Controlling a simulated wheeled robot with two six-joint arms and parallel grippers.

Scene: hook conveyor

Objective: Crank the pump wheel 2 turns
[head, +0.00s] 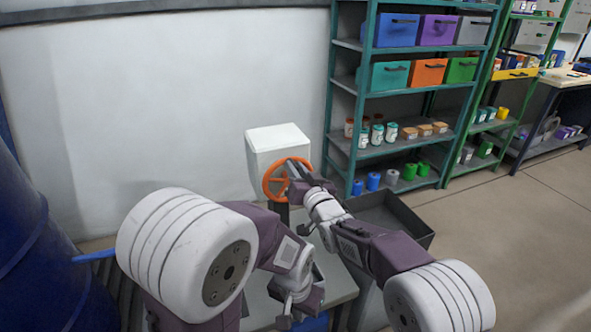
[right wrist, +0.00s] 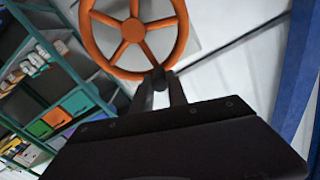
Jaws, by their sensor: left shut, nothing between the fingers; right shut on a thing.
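The orange pump wheel (head: 267,186) is mounted on the front of a white box (head: 275,142). Its spokes, hub and rim also show in the right wrist view (right wrist: 133,30), cut off at the top. My right gripper (head: 293,170) reaches to the wheel's right side in the head view. In the right wrist view its two fingers (right wrist: 161,88) are shut on a dark crank handle (right wrist: 160,77) at the rim. My arm and gripper cover part of the wheel in the head view. My left gripper (head: 286,321) is low, away from the wheel, shut and empty.
A dark open bin (head: 410,218) stands right of my right arm. A grey table (head: 340,284) lies under my arms. Green shelves (head: 340,150) with boxes and jars stand behind on the right. A large blue drum (head: 35,250) is at the left.

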